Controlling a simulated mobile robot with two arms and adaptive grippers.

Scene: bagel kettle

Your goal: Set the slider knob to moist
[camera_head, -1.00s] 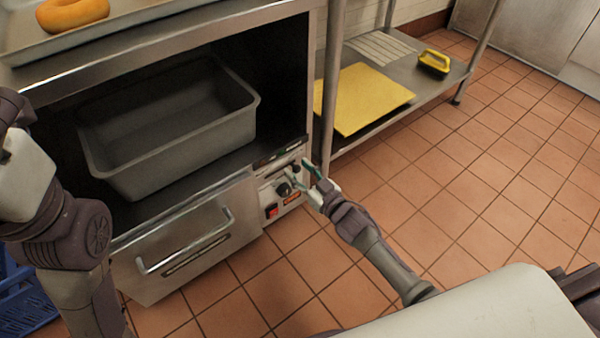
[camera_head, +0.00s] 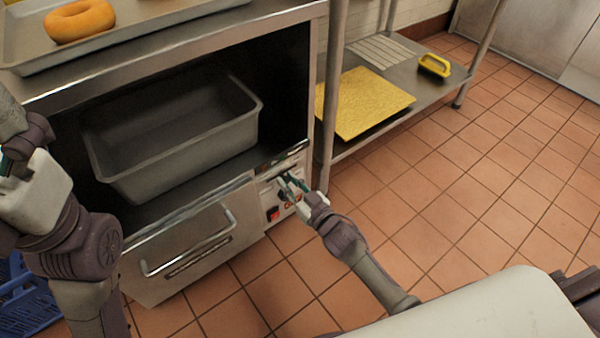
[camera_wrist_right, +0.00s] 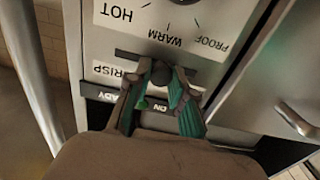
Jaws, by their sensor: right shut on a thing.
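The control panel (camera_head: 268,194) is at the right of the warming cabinet's front. In the right wrist view it appears upside down, with a slot (camera_wrist_right: 125,54) and a dark round slider knob (camera_wrist_right: 160,71) on it. "CRISP" is partly readable at the slot's left end in that view. The label at the other end is hidden behind my finger. My right gripper (camera_head: 286,183) is at the panel. In the wrist view my right gripper (camera_wrist_right: 158,82) has its green-padded fingers on either side of the knob, shut on it. My left gripper (camera_head: 6,166) is partly cut off at the left edge.
A dial (camera_wrist_right: 181,2) marked HOT, WARM and PROOF is beside the slot. A red switch (camera_head: 273,213) and a drawer handle (camera_head: 190,246) are close by. A grey pan (camera_head: 175,150) sits in the open cabinet. A steel leg (camera_head: 328,130) stands to the right.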

